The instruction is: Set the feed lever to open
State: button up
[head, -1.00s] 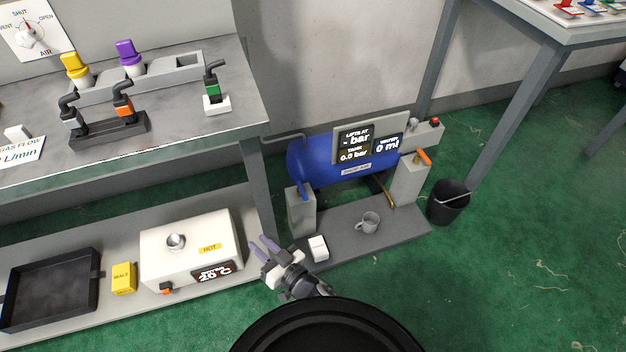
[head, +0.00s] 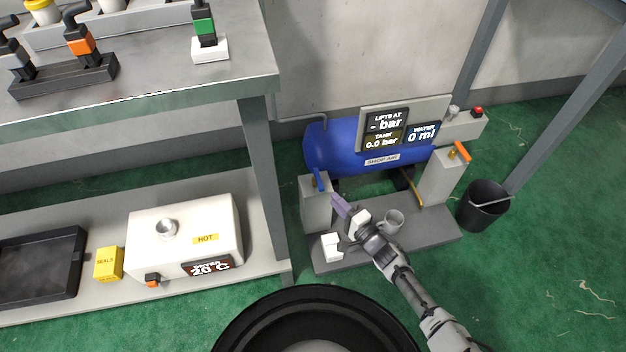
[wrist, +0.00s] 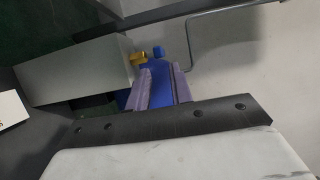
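A small blue lever (head: 318,181) sits on top of the left grey post (head: 317,207) beside the blue tank (head: 330,146). An orange lever (head: 462,151) tops the right grey post. No label tells which is the feed lever. My gripper (head: 340,206) has purple fingers and is just right of the left post, below and apart from the blue lever. In the wrist view the fingers (wrist: 160,88) stand apart with the tank showing between them. The blue lever's end (wrist: 158,52) and its brass valve (wrist: 138,59) show just beyond the fingertips. My gripper is open and empty.
A grey mug (head: 393,221) and a white box (head: 332,246) stand on the tank's base near my gripper. A bench leg (head: 262,180) is to the left. A black bucket (head: 484,206) stands at right. A bent pipe (wrist: 190,40) runs along the wall.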

aim_at(316, 178)
jog(key=b+x, duration=0.1)
jog(key=x, duration=1)
jog(key=shift+s, duration=0.1)
jog(key=shift+c, duration=0.4)
grip_shut()
